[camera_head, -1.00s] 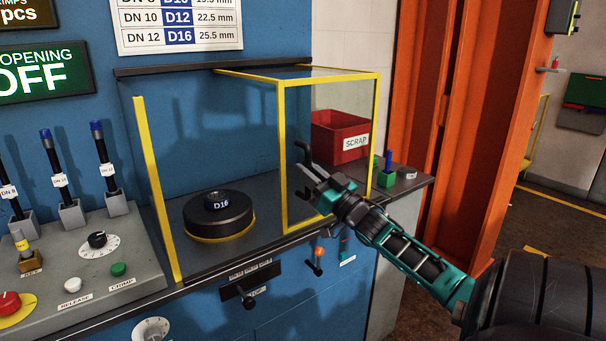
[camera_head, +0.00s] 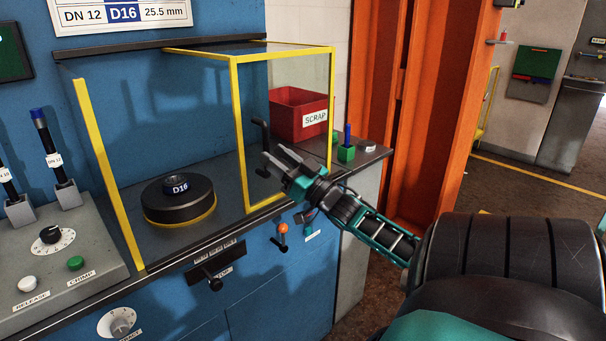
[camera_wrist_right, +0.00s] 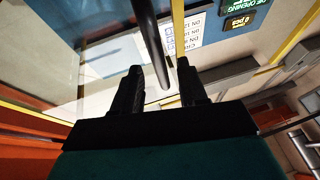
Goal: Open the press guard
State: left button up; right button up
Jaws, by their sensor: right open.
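The press guard (camera_head: 238,130) is a clear box with yellow edges at the right of the press bay. A yellow strip (camera_head: 108,170) stands at the bay's front left. The guard's dark bar handle (camera_head: 262,135) stands upright on its front. My right gripper (camera_head: 281,163) is open just right of the handle in the head view. In the right wrist view the handle (camera_wrist_right: 150,40) reaches down toward the gap between the open fingers (camera_wrist_right: 160,85). I cannot tell if they touch it. My left gripper is not in view.
A black die marked D16 (camera_head: 179,200) sits in the bay. A red SCRAP bin (camera_head: 297,113) and a green holder (camera_head: 346,153) stand at the right. The control panel (camera_head: 60,250) is at the left. An orange column (camera_head: 430,110) rises behind my right arm.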

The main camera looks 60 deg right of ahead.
jog(key=v, duration=0.9)
jog(key=shift+s, duration=0.2)
jog(key=a+f+g, duration=0.6)
jog(key=a+f, duration=0.8)
jog(key=f, duration=0.4)
jog(key=s+a+f+n+g+y, duration=0.1)
jog(key=s+a+f+g, duration=0.1)
jog(key=a, duration=0.5)
jog(key=s+a+f+n+g+y, duration=0.1)
jog(key=a+f, duration=0.3)
jog(key=a, duration=0.4)
jog(key=s+a+f+n+g+y, duration=0.1)
jog(key=s+a+f+g, duration=0.1)
jog(key=a, duration=0.6)
jog(key=shift+s+f+g, duration=0.3)
jog(key=shift+f+g, duration=0.1)
jog(key=shift+f, duration=0.5)
jog(key=shift+s+d, duration=0.1)
jog(key=shift+d, duration=0.05)
